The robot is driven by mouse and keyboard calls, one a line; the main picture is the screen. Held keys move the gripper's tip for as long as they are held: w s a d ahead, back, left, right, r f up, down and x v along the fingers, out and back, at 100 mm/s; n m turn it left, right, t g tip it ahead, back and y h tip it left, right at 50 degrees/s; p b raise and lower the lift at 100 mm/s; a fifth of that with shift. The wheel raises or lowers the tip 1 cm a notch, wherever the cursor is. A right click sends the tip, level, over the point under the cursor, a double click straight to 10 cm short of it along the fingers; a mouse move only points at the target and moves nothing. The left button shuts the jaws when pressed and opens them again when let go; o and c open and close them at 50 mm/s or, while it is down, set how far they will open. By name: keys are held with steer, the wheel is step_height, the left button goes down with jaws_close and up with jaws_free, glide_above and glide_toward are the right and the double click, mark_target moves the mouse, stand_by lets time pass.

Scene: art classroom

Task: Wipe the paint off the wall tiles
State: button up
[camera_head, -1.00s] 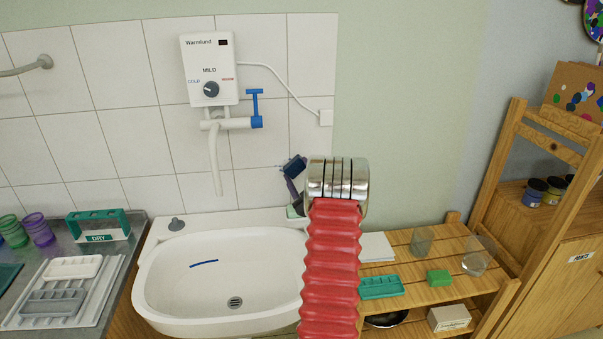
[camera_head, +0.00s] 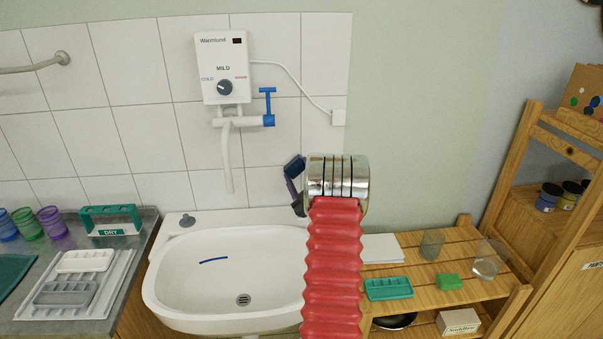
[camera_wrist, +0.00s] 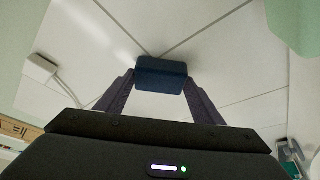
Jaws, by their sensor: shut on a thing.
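My gripper (camera_wrist: 160,92) is shut on a dark blue sponge-like block (camera_wrist: 161,75), its fingers at the block's two sides. In the head view the block (camera_head: 294,167) is in front of the white wall tiles (camera_head: 265,148), right of and below the heater. My red and silver arm hides part of the gripper there. I cannot tell whether the block touches the tiles. No paint shows clearly on the visible tiles; the area behind the block is hidden.
A white basin (camera_head: 170,286) with a blue streak (camera_head: 213,260) inside lies below. The heater (camera_head: 222,70) with its spout (camera_head: 227,160) hangs left of the gripper. A wooden shelf (camera_head: 420,300) with glasses and a green block (camera_head: 449,281) stands right.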

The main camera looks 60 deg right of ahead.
mark_target(287, 169)
steer(key=shift+w+a, duration=0.55)
steer(key=shift+w, duration=0.2)
steer(key=shift+w+a, duration=0.55)
steer(key=shift+w, duration=0.15)
steer(key=shift+r, duration=0.2)
steer(key=shift+r, duration=0.25)
steer(key=shift+s, duration=0.15)
steer(key=shift+s+d+f, duration=0.1)
steer(key=shift+s+d, duration=1)
steer(key=shift+s, duration=0.25)
